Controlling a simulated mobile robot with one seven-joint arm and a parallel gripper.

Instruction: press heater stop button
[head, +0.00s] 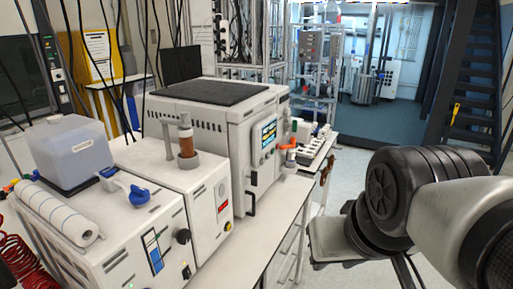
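No button in the head view is legibly marked as heater stop.
A large oven-like unit (225,120) with a lit screen (269,135) and black handle stands behind. A brown bottle (186,140), clear box (75,152) and paper roll (57,213) sit on the nearer units. The bench front strip (262,235) is bare. Dark stairs (474,85) rise at right.

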